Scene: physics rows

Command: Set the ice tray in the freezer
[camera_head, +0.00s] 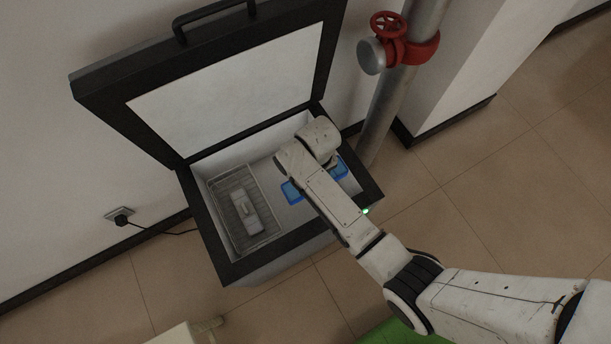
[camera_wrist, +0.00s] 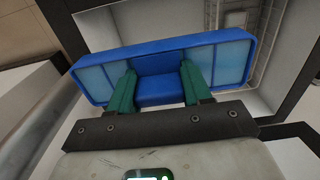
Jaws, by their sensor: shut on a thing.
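The blue ice tray (camera_wrist: 230,65) has pale blue compartments on both sides of a solid blue middle. My gripper (camera_wrist: 158,82), with green fingers, is shut on that middle part in the wrist view. In the head view the tray (camera_head: 291,192) shows on both sides of my arm, which hides its middle and my fingers. The tray is over the right part of the open chest freezer (camera_head: 222,262). I cannot tell whether it touches the freezer floor. The dark-framed lid (camera_head: 235,85) stands raised at the back.
A wire basket (camera_head: 268,238) fills the freezer's left side, with a pale box-like item (camera_head: 245,212) in it. A grey pipe (camera_head: 385,125) with a red valve wheel (camera_head: 388,25) stands to the right, behind the freezer. A plug (camera_head: 121,216) is in the wall at left.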

